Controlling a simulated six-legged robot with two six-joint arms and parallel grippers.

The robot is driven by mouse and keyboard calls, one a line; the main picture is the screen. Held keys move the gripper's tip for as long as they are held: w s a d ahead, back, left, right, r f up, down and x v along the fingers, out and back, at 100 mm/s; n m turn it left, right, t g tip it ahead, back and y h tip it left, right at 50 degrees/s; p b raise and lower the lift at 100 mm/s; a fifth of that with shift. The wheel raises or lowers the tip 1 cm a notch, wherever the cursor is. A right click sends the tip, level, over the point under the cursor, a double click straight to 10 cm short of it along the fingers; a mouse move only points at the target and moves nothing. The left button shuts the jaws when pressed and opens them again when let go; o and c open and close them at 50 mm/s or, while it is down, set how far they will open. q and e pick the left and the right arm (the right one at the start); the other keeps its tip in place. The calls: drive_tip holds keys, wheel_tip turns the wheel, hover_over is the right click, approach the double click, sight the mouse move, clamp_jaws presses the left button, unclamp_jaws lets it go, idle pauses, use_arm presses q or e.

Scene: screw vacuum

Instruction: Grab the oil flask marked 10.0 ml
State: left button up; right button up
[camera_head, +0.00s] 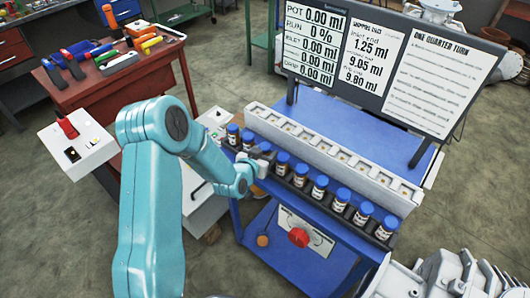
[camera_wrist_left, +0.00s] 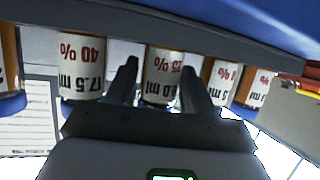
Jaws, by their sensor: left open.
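A row of small brown flasks with blue caps and white labels stands in a dark rack (camera_head: 312,200) on the blue cart. My left gripper (camera_head: 258,163) reaches the rack's left half. In the left wrist view, where labels appear upside down, the open fingers (camera_wrist_left: 158,70) stand on either side of one flask (camera_wrist_left: 162,62). Its label shows ".0 ml" and what looks like 25 %; the leading digits are partly hidden. Whether the fingers touch it cannot be told. The flask (camera_wrist_left: 82,62) to the left reads 17.5 ml, 40 %. My right gripper is not in view.
A white slotted strip (camera_head: 335,160) runs behind the flasks. Display boards (camera_head: 370,65) stand above it. A red tool bench (camera_head: 130,85) is at left. Grey machinery (camera_head: 445,275) fills the lower right. Neighbouring flasks stand close on both sides of the fingers.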

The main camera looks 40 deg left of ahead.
use_arm(q)
drive_tip(key=shift+c, duration=0.3)
drive_tip(key=shift+w, duration=0.1)
drive_tip(key=c, duration=0.7)
